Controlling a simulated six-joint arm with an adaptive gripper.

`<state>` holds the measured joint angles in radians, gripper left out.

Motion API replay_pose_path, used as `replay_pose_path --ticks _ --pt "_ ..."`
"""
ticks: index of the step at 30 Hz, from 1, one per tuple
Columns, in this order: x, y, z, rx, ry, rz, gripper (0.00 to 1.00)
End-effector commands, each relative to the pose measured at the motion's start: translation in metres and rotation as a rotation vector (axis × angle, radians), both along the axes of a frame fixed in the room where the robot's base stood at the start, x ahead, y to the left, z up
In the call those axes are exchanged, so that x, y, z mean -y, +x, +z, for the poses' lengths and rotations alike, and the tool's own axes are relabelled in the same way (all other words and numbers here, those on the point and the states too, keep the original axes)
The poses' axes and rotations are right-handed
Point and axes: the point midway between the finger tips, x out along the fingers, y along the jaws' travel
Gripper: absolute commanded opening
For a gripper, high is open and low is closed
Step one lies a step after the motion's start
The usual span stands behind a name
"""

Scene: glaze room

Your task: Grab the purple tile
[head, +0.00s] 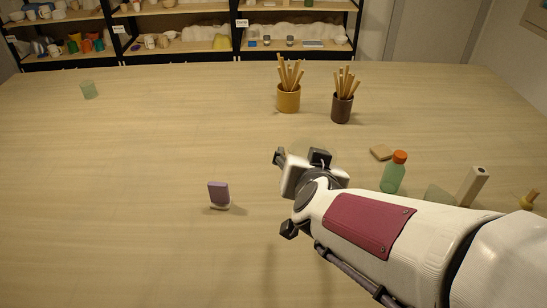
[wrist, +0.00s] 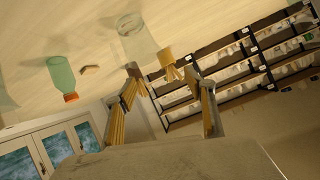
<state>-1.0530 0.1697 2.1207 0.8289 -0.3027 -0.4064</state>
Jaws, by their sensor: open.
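The purple tile (head: 218,193) stands upright, slightly tilted, in a small pale holder (head: 221,207) on the table, left of my gripper in the head view. My gripper (head: 284,193) is open, with its two fingers spread apart and nothing seen between them. It is to the right of the tile and apart from it. In the wrist view the open fingers (wrist: 163,75) point toward the far side of the table and the shelves. The tile does not show in the wrist view.
A yellow pot (head: 288,99) and a brown pot (head: 341,108) hold sticks behind my gripper. A green bottle (head: 392,176), wooden block (head: 381,152) and tall block (head: 472,186) stand at right. The table around the tile is clear.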

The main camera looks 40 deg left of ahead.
Motion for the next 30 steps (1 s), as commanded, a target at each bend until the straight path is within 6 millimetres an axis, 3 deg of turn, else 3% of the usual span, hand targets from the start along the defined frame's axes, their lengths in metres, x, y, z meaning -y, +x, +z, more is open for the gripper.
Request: replay_pose_path --ticks 6,15,24,30 --pt "-0.051 -0.032 -0.029 0.047 -0.012 0.007 0.54" --pt "-0.101 -0.086 -0.073 0.128 -0.05 -0.003 0.54" --pt "-0.124 -0.14 -0.113 0.218 -0.101 -0.019 0.54" --pt "-0.127 -0.153 -0.122 0.245 -0.117 -0.027 0.54"
